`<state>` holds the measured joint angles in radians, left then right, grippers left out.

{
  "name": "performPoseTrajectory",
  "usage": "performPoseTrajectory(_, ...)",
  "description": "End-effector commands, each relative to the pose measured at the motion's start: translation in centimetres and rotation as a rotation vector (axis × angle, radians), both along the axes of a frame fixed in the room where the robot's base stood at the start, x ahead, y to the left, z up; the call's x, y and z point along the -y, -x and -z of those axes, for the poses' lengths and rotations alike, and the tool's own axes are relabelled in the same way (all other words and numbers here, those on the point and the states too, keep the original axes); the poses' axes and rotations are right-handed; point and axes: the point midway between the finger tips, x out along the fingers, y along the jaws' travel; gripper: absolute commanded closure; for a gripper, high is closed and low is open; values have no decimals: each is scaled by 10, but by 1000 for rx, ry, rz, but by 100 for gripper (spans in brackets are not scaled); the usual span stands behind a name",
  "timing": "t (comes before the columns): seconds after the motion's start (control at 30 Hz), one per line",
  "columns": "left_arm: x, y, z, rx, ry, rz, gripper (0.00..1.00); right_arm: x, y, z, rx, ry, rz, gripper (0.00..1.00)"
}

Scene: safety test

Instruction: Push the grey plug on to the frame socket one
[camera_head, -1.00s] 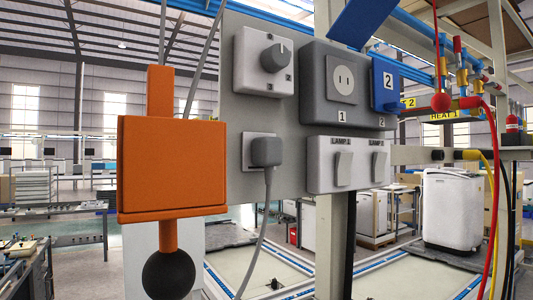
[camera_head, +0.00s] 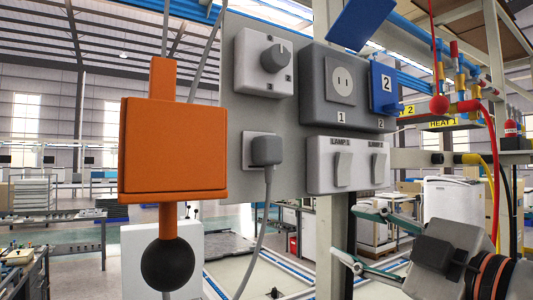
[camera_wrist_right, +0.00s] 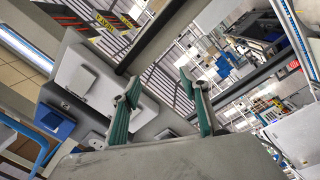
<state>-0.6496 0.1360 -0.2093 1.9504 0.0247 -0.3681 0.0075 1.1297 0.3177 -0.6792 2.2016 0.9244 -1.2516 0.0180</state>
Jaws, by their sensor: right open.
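The grey plug (camera_head: 266,151) sits in a light wall plate at the lower left of the grey panel (camera_head: 240,110). Its grey cable hangs down from it. Frame socket one (camera_head: 343,80) is a light socket with slots in a dark grey frame above the label 1, higher and to the right of the plug. It is empty and its blue lid (camera_head: 360,22) is up. My right gripper (camera_head: 350,232) is open and empty, below the lamp switches and apart from the plug. Its two green-padded fingers (camera_wrist_right: 158,88) stand apart in the right wrist view. My left gripper is out of view.
An orange box (camera_head: 172,150) with a black ball below stands left of the panel. A knob (camera_head: 273,58) and lamp switches (camera_head: 344,168) stick out from the panel. A blue cover marked 2 (camera_head: 384,83) is beside socket one. Hoses and pipes are at the right.

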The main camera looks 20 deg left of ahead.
Motion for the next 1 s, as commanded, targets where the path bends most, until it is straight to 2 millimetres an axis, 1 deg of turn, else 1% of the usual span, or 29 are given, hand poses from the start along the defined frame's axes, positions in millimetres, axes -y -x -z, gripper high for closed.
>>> performPoseTrajectory(0.03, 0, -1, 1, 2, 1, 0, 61, -4, 13, -17, 50, 37, -8, 56)
performPoseTrajectory(0.1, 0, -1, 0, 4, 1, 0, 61, -10, 29, -34, 98, 85, -19, 56)
performPoseTrajectory(0.27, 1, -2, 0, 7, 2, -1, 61, -21, 65, -69, 207, 187, -39, 56)
performPoseTrajectory(0.4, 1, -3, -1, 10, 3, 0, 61, -30, 100, -98, 303, 285, -50, 56)
performPoseTrajectory(0.5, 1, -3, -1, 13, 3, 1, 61, -34, 121, -113, 356, 346, -48, 56)
performPoseTrajectory(0.6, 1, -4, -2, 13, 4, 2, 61, -36, 137, -123, 395, 393, -45, 56)
performPoseTrajectory(0.7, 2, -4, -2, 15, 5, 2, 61, -36, 147, -129, 419, 424, -39, 56)
performPoseTrajectory(0.8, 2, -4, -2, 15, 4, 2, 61, -36, 153, -131, 431, 441, -36, 56)
performPoseTrajectory(1.0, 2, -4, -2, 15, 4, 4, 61, -37, 154, -132, 433, 445, -36, 56)
